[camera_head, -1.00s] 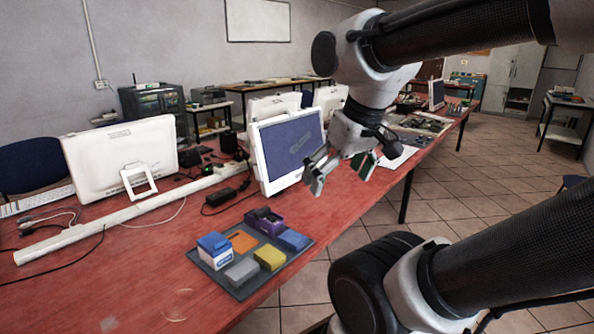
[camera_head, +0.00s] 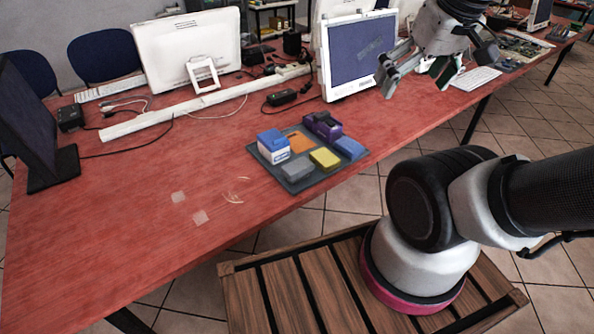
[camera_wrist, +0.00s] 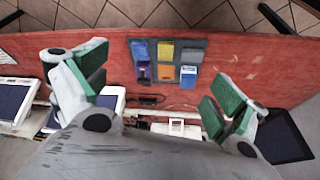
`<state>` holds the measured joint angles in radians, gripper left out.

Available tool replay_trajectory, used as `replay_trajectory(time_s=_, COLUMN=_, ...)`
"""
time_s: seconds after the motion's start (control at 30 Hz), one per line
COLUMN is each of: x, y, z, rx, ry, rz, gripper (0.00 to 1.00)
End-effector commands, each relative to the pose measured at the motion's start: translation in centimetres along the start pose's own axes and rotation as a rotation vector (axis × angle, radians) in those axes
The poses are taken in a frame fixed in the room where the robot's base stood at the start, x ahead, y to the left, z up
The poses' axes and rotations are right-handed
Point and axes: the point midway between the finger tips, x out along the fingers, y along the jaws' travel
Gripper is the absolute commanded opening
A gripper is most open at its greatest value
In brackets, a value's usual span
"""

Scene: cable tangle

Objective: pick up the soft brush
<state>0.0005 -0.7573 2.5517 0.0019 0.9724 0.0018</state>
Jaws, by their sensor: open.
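A purple item with a dark top (camera_head: 323,124), which may be the soft brush, lies in the back corner of a grey tray (camera_head: 297,182) on the red table. In the wrist view the purple item (camera_wrist: 143,73) is at the lower left of the tray, and its bristles are too small to make out. My gripper (camera_head: 416,76) is open and empty, high above the table by the monitor, apart from the tray. In the wrist view my gripper's green-padded fingers (camera_wrist: 160,84) are spread wide, with the tray in the distance between them.
The tray also holds a blue-and-white box (camera_head: 273,146), an orange pad (camera_head: 299,143), and grey (camera_head: 296,170), yellow (camera_head: 325,158) and blue (camera_head: 349,147) blocks. A monitor (camera_head: 358,55) and black adapter (camera_head: 281,97) stand behind.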

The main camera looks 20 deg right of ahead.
Motion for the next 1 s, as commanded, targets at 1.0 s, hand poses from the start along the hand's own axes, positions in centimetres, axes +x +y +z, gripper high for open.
replay_trajectory(time_s=1.0, x=25.6, y=-8.9, z=-4.7, rx=0.647, ry=-0.699, rz=-0.061, gripper=0.7)
